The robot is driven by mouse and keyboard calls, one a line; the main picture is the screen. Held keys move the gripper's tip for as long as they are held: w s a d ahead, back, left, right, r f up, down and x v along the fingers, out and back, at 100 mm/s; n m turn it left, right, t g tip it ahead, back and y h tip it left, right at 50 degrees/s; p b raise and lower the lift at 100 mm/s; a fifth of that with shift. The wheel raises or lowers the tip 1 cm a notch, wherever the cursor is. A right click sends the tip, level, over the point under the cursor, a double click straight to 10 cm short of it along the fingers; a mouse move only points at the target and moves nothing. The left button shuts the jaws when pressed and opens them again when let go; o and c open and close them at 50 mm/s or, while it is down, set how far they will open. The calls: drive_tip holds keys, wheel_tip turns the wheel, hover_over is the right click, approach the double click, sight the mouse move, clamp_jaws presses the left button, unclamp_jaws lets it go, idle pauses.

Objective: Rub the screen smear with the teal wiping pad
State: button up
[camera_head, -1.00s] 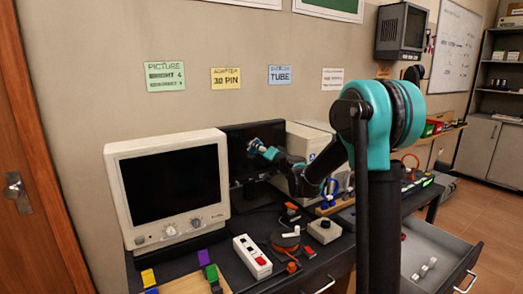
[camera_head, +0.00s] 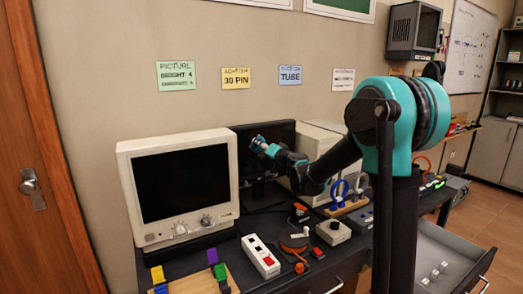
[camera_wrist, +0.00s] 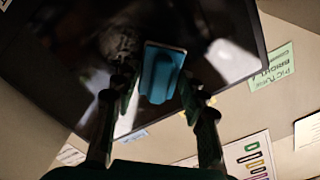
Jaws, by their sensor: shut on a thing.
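The dark flat screen (camera_head: 283,137) stands behind the beige monitor, partly hidden by it and by my arm. In the wrist view the screen (camera_wrist: 60,70) fills much of the upper picture, tilted. A greyish smear (camera_wrist: 118,42) shows on it, just left of the pad's far end. My gripper (camera_wrist: 158,92) is shut on the teal wiping pad (camera_wrist: 162,72), which lies between its two fingers in front of the screen. I cannot tell whether the pad touches the glass.
The beige monitor (camera_head: 185,185) stands close left of my gripper. A white power strip (camera_head: 260,257), a small box with a knob (camera_head: 333,232) and coloured blocks (camera_head: 158,275) lie on the dark bench. An open drawer (camera_head: 440,262) juts out at the right.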

sight(280, 140)
drive_tip(key=shift+w+d, duration=0.6)
drive_tip(key=shift+d, duration=0.3)
drive_tip(key=shift+w+d, duration=0.6)
drive_tip(key=shift+d, duration=0.3)
drive_tip(key=shift+w+d, duration=0.6)
drive_tip(key=shift+d, duration=0.3)
drive_tip(key=shift+o, duration=0.2)
drive_tip(key=shift+w+d, duration=0.75)
drive_tip(key=shift+d, duration=0.25)
drive_tip(key=shift+w+d, duration=0.7)
drive_tip(key=shift+d, duration=0.25)
drive_tip(key=shift+c, duration=0.6)
drive_tip(key=shift+d, duration=0.15)
drive_tip(key=shift+v, duration=2.85)
drive_tip(key=shift+s, duration=0.15)
drive_tip(key=v, duration=0.2)
drive_tip(key=shift+s+d, duration=0.25)
drive_tip(key=shift+s, duration=0.05)
